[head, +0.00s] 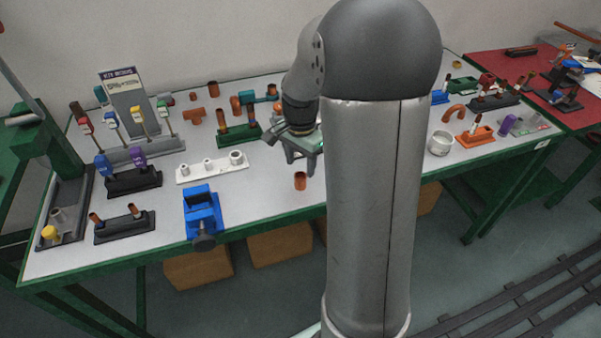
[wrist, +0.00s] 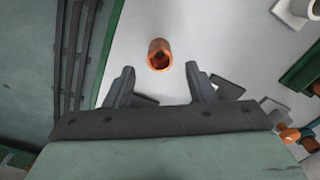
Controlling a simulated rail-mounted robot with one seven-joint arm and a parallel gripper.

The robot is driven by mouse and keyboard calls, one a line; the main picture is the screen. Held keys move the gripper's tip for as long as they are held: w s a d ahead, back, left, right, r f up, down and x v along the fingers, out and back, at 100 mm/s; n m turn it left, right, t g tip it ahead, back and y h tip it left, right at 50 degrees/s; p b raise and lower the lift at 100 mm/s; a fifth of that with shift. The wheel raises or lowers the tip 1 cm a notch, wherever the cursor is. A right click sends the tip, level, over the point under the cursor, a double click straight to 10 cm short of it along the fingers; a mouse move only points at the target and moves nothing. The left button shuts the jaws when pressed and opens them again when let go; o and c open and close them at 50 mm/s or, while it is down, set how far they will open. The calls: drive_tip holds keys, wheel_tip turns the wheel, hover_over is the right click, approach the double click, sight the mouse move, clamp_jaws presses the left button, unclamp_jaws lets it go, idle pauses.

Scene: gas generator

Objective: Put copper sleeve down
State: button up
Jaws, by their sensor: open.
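A copper sleeve (head: 300,181) stands upright on the grey table top near the front edge in the head view. In the wrist view the copper sleeve (wrist: 159,55) shows its open end and lies beyond the fingertips, roughly midway between them. My gripper (head: 297,158) is above the table, just above the sleeve in the head view. In the wrist view my gripper (wrist: 160,80) has its two fingers spread apart with nothing between them. The sleeve appears clear of both fingers.
A blue vise (head: 202,212) stands left of the sleeve at the front edge. A white block with fittings (head: 212,168) lies behind it. A green holder with copper pieces (head: 239,134) is further back. Bare table surrounds the sleeve. My arm hides part of the table's middle.

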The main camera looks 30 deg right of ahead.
wheel_tip(320, 180, up, 6)
drive_tip(key=s+a+f+n, duration=0.1)
drive_tip(key=s+a+n, duration=0.6)
drive_tip(key=s, duration=0.3)
drive_tip(key=s+a+f+n, duration=0.1)
drive_tip(key=s+a+n, duration=0.6)
drive_tip(key=s, duration=0.2)
drive_tip(key=shift+s, duration=0.35)
drive_tip(key=shift+d, duration=0.1)
